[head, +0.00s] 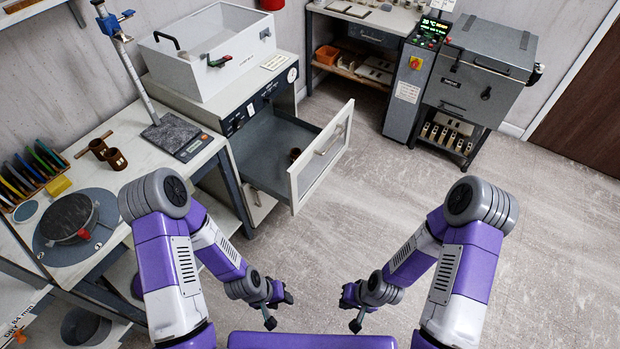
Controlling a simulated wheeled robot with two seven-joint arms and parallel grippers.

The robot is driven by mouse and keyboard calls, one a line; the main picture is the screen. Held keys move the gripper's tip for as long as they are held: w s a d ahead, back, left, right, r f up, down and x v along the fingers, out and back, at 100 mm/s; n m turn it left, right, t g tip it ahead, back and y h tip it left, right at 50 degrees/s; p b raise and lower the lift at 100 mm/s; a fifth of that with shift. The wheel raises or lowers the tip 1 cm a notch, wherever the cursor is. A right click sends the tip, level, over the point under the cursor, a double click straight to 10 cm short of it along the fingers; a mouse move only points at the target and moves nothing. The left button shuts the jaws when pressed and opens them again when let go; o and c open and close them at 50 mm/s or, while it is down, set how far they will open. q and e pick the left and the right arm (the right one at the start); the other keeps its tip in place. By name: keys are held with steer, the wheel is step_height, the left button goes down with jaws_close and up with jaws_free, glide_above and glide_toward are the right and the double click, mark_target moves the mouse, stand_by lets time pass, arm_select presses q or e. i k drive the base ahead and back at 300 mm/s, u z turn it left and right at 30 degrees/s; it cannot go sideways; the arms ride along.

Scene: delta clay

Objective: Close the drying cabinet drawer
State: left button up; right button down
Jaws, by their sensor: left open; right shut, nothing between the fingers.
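The drying cabinet (235,112) stands at the back, left of centre, with a dark control strip on its front. Its drawer (322,156) is pulled well out toward the right, with a pale front panel and a bar handle. A small brown object (295,154) lies inside the drawer near the front. My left gripper (279,308) is open and empty, low in the view. My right gripper (356,310) is shut and empty, a little to the right of it. Both are well in front of the drawer and apart from it.
A workbench (140,190) with brown cups (116,159), a scale (175,135) and a turntable (70,225) runs along the left. A grey kiln (480,75) and a control post (410,90) stand at the back right. The floor right of the drawer is clear.

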mark_target(261, 150)
steer(key=u, duration=0.25)
steer(key=i, duration=1.05)
steer(key=z, duration=0.7)
